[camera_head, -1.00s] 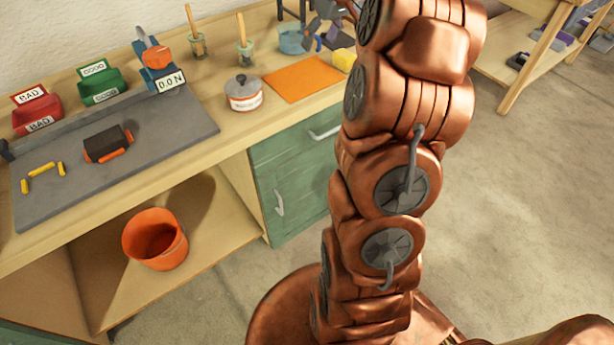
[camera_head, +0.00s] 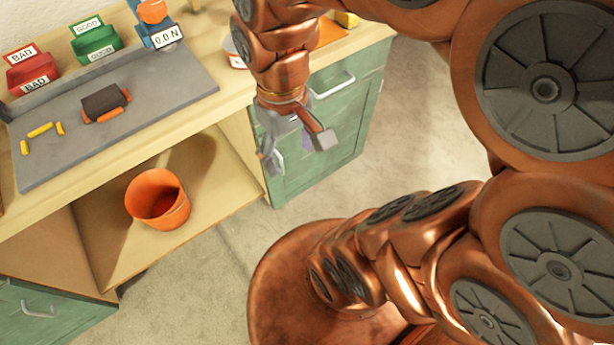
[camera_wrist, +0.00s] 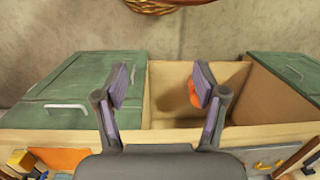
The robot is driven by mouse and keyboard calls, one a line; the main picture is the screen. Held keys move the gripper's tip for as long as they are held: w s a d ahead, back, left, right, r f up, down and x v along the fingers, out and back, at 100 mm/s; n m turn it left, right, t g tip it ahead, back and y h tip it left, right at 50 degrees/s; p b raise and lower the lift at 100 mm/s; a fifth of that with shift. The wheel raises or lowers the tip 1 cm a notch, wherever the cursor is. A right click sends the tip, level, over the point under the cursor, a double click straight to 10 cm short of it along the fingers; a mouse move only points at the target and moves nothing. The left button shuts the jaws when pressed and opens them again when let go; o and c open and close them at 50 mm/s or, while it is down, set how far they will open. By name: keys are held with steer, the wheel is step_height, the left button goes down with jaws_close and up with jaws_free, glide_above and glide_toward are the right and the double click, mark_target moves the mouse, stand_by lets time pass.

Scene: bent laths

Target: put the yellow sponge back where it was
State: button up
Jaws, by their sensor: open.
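The yellow sponge (camera_head: 347,19) shows as a small yellow block on the workbench top near its right end, partly hidden behind my arm. A yellow block that looks like it also shows at the lower left corner of the wrist view (camera_wrist: 20,160), beside the orange mat (camera_wrist: 60,158). My gripper (camera_head: 297,148) hangs in front of the green cabinet, lower than the bench top and apart from the sponge. In the wrist view its two fingers (camera_wrist: 161,85) are spread with nothing between them.
The orange bucket (camera_head: 158,197) stands on the open lower shelf left of the green cabinet door (camera_head: 335,130). A grey work mat (camera_head: 160,85) holds a dark block and yellow pieces. Red bin (camera_head: 33,72) and green bin (camera_head: 95,42) stand behind. Floor in front is clear.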

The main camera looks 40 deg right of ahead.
steer(key=s, duration=0.1)
steer(key=s+f, duration=0.1)
steer(key=s, duration=0.1)
steer(key=s+f, duration=0.1)
steer(key=s, duration=0.1)
steer(key=shift+s+a, duration=0.2)
steer(key=shift+s, duration=0.05)
step_height(320, 180, up, 5)
steer(key=p, duration=0.5)
stand_by(0.5)
